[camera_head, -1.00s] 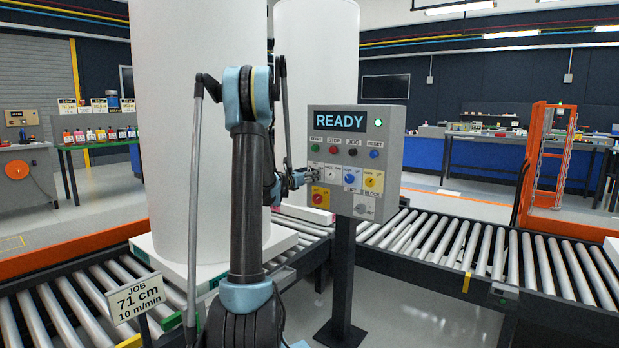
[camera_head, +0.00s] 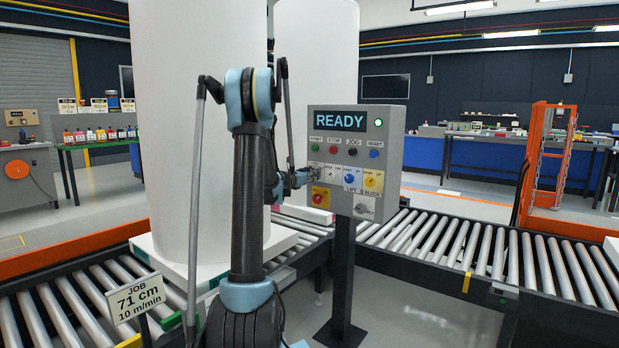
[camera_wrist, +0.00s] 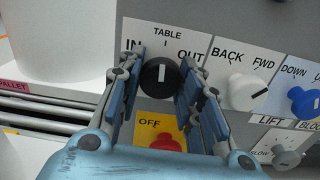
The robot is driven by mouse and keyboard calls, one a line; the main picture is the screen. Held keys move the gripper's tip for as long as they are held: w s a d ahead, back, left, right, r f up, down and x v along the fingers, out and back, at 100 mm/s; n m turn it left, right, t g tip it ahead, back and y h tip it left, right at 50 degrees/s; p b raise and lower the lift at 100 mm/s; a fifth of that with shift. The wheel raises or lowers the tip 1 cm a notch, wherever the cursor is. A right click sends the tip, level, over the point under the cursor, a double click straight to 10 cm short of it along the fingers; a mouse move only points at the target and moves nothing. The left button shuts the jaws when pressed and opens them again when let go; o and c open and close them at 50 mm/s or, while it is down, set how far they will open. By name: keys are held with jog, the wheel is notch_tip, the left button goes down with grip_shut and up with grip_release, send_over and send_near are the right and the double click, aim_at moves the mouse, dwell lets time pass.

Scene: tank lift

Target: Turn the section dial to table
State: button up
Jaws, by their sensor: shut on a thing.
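The section dial (camera_wrist: 158,76) is a round black knob with a white pointer line, in the middle of the wrist view. Its plate reads IN at the left, TABLE at the top and OUT at the right. The pointer stands about straight up, toward TABLE. My gripper (camera_wrist: 161,86) has its fingers on both sides of the knob, shut on it. In the head view my gripper (camera_head: 309,174) reaches the left edge of the grey control panel (camera_head: 396,176) and hides the dial. The panel's display (camera_head: 340,121) reads READY.
Close to the dial are a white BACK/FWD knob (camera_wrist: 248,92), a blue lift knob (camera_wrist: 305,101) and a red OFF switch (camera_wrist: 166,144) on yellow below. Roller conveyors (camera_head: 490,255) run around the panel post. A tall white cylinder (camera_head: 178,120) stands left of my arm.

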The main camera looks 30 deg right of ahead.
jog(key=shift+m, duration=0.6)
jog(key=o, duration=1.1)
jog(key=v, duration=1.2)
jog(key=shift+f, duration=0.1)
